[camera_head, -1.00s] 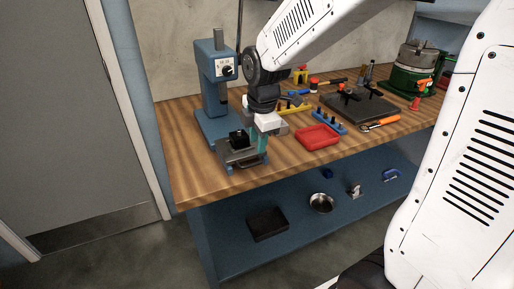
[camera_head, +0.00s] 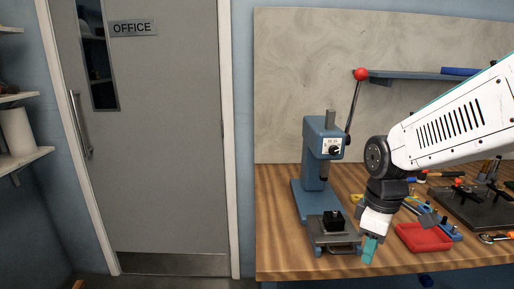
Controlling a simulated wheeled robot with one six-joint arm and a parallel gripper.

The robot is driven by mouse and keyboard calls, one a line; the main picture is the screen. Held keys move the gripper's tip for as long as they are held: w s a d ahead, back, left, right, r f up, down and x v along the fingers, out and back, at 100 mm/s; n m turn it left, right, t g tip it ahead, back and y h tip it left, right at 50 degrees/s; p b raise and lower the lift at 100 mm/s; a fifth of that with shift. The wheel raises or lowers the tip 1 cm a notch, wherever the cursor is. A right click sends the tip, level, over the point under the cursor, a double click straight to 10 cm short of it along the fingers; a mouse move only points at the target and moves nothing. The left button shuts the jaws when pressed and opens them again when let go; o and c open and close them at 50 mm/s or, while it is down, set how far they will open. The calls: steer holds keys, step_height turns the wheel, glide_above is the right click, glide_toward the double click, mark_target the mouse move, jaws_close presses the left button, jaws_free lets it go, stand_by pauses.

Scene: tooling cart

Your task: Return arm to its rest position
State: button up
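My arm reaches in from the right, and my gripper (camera_head: 369,250) hangs over the front part of the wooden bench. Its teal fingers point down, just right of the small grey vise-like fixture with a black block (camera_head: 334,222). The red tray (camera_head: 423,238) is to the gripper's right. I see nothing held in the fingers, but their gap is too small to make out from this angle.
A blue arbor press (camera_head: 316,160) with a red-knobbed lever (camera_head: 361,75) stands left of my arm. A dark plate (camera_head: 474,207) and loose tools lie to the right. A blue wall shelf (camera_head: 420,76) is behind. A grey office door (camera_head: 165,180) is at the left.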

steer(key=s+d+r+m, duration=0.1)
steer(key=s+r+m, duration=0.2)
steer(key=s+m, duration=0.2)
steer(key=s+r+m+t, duration=0.1)
steer(key=s+r+m, duration=0.3)
steer(key=s, duration=0.8)
steer(key=shift+s+d+r+m, duration=0.2)
steer(key=shift+d+m, duration=0.15)
steer(key=shift+m, duration=0.25)
